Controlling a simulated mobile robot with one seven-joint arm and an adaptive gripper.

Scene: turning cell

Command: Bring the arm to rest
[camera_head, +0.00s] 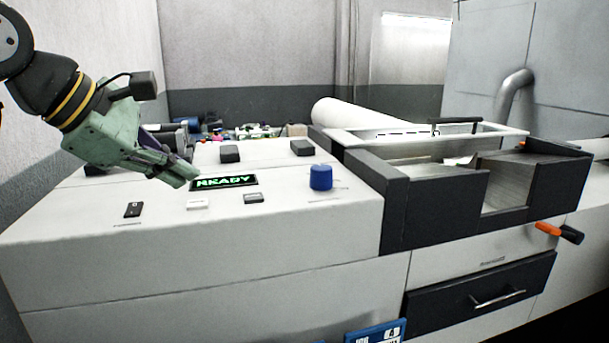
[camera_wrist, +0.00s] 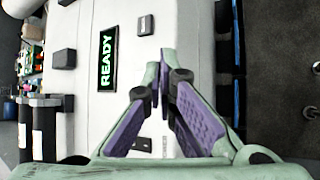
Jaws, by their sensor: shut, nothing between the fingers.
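My gripper (camera_head: 185,179) is at the left in the head view, green, reaching down and to the right above the light grey machine panel (camera_head: 285,225). Its fingertips appear close to the left end of the display (camera_head: 224,182), which reads READY in green. In the wrist view my gripper (camera_wrist: 165,75) has purple-padded fingers brought together at the tips, with nothing between them. The display also shows there (camera_wrist: 107,45), left of the fingertips. Whether the tips touch the panel cannot be told.
A blue knob (camera_head: 320,177) and several small dark and white buttons stand on the panel. At right are a dark open-topped housing (camera_head: 425,205), a clear-topped lid (camera_head: 430,138), and an orange-and-black handle (camera_head: 560,232). Small items lie behind the panel. Space above the panel is clear.

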